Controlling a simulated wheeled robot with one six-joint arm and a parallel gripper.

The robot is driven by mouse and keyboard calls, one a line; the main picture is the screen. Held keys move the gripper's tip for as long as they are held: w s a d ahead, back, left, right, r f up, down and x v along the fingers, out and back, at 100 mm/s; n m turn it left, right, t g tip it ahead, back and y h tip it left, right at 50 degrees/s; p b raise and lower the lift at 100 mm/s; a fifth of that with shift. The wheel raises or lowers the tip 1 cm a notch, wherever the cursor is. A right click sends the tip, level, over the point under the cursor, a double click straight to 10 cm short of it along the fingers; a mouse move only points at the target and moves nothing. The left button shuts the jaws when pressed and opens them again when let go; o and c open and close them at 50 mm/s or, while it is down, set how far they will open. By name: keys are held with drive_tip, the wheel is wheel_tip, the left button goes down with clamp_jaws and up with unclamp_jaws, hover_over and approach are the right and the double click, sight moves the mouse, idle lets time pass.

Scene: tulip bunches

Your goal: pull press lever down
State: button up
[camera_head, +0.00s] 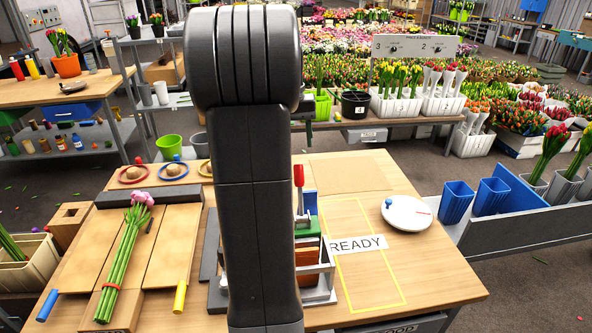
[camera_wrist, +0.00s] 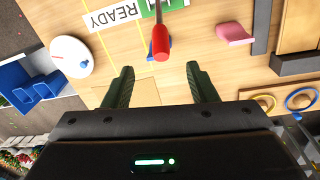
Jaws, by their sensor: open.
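The press lever's red handle (camera_head: 299,175) stands up on a grey stem from the press (camera_head: 312,265) on the table, just right of my arm in the head view. In the wrist view the red handle (camera_wrist: 160,44) points toward me, in line with the gap between my fingers and beyond their tips. My gripper (camera_wrist: 160,80) is open and empty, with two dark green fingers apart. It does not touch the handle as far as I can see. In the head view my arm hides the gripper and part of the press.
A READY label (camera_head: 357,244) and a yellow outlined area lie right of the press. A white round dial (camera_head: 407,213) is farther right. A tulip bunch (camera_head: 125,255) lies on a wooden board at left. A pink piece (camera_wrist: 235,28) lies beside the handle in the wrist view.

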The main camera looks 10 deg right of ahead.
drive_tip(key=f, duration=0.7)
drive_tip(key=d+f, duration=0.1)
drive_tip(key=f, duration=0.2)
drive_tip(key=shift+f, duration=0.25)
drive_tip(key=shift+s, duration=0.1)
clamp_jaws()
